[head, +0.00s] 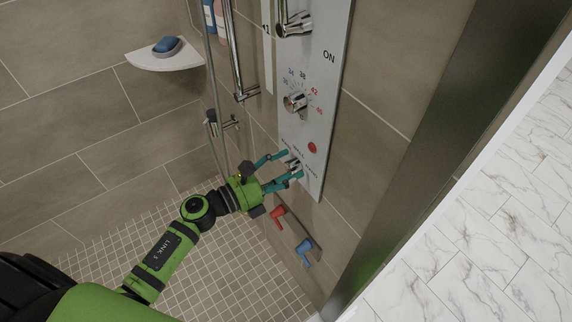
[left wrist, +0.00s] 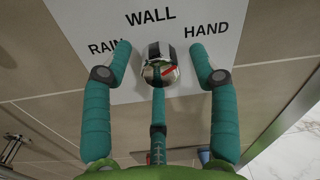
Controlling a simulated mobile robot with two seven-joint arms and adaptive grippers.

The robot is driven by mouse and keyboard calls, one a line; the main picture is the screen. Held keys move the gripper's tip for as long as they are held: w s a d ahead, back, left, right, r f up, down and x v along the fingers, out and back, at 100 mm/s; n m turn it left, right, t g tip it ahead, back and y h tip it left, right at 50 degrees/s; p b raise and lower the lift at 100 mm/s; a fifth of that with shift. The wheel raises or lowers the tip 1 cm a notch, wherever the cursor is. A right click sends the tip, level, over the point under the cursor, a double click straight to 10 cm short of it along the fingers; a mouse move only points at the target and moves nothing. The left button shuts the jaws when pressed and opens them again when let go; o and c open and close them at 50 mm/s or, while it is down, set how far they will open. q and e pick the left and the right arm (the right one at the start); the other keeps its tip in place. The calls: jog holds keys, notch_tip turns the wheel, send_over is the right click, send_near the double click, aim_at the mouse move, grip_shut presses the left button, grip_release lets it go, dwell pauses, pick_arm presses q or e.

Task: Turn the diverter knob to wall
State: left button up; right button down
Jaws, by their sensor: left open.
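The diverter knob (head: 293,166) is a small chrome knob low on the white shower panel (head: 316,90). In the left wrist view the chrome knob (left wrist: 160,64) shows close up, with a red mark on the right part of its face, slanting up to the right. The label RAIN is at its left, WALL above it and HAND at its right. My left gripper (head: 291,163) is open, its teal fingers spread around the knob: one at each side and one below. I see no clear contact at the sides; whether the lower finger touches cannot be told. My right gripper is out of view.
A temperature knob (head: 294,102) and a red button (head: 312,148) sit above on the panel. A red tap handle (head: 278,215) and a blue one (head: 304,251) are just below my left gripper. A hose and rail hang left of the panel. A dark frame (head: 420,130) stands right.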

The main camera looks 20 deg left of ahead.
pick_arm(q)
jog(key=shift+w+d, duration=0.1)
jog(key=c, duration=1.2)
jog(key=shift+o, duration=0.2)
jog(key=shift+n, duration=0.4)
jog(key=n+p, duration=0.1)
jog(key=n, duration=0.3)
jog(key=shift+n, duration=0.4)
jog(key=n+p, duration=0.1)
jog(key=n, duration=0.5)
jog(key=shift+f, duration=0.1)
jog(key=shift+n, duration=0.4)
